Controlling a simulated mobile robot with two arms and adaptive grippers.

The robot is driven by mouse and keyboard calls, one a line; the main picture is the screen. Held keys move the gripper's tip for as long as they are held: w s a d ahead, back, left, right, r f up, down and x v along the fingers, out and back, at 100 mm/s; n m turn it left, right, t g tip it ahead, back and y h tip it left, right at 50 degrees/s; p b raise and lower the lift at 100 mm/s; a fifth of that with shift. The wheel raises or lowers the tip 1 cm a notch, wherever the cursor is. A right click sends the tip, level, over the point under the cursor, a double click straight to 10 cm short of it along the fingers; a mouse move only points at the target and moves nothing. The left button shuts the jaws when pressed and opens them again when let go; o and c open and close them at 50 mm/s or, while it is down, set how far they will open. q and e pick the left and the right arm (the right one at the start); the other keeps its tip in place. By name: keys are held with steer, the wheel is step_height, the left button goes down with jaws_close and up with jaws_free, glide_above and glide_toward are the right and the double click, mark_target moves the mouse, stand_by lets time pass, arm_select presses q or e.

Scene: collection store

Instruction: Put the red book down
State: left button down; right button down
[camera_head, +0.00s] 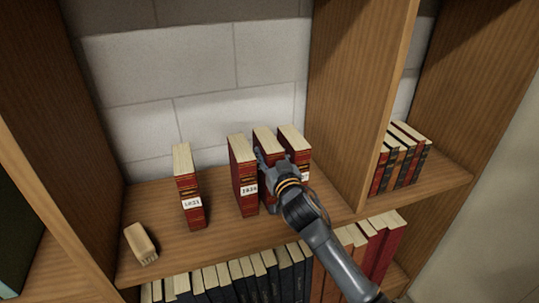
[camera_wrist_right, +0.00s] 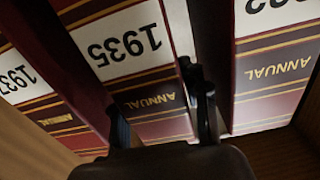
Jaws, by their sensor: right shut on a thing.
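My right gripper (camera_head: 270,164) is shut on a red book (camera_head: 266,137) with cream page edges, the third from the left in the upper shelf bay. In the right wrist view the held book (camera_wrist_right: 135,60) shows the label 1935, upside down, with a dark finger on each side. The book is upright in the row. Its lower end is hidden in the head view, so I cannot tell whether it touches the shelf board (camera_head: 165,255). My left gripper is not in view.
Similar red books stand close on the left (camera_head: 243,175) and right (camera_head: 297,143) of the held one. Another red book (camera_head: 190,190) stands apart further left. A small tan block (camera_head: 140,243) lies at the shelf's left front. A wooden divider (camera_head: 350,90) rises to the right.

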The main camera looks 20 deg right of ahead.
steer(key=c, duration=1)
jaws_free()
steer(key=shift+f, duration=0.25)
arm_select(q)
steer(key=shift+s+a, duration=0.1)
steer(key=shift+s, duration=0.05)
arm_select(e)
steer(key=shift+s+r, duration=0.1)
steer(key=shift+s, duration=0.05)
steer(key=shift+s, duration=0.25)
arm_select(q)
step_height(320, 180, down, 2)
steer(key=b, duration=0.2)
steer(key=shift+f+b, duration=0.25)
steer(key=shift+b, duration=0.05)
arm_select(e)
steer(key=s, duration=1.1)
steer(key=shift+s+d, duration=0.1)
steer(key=shift+s, duration=0.15)
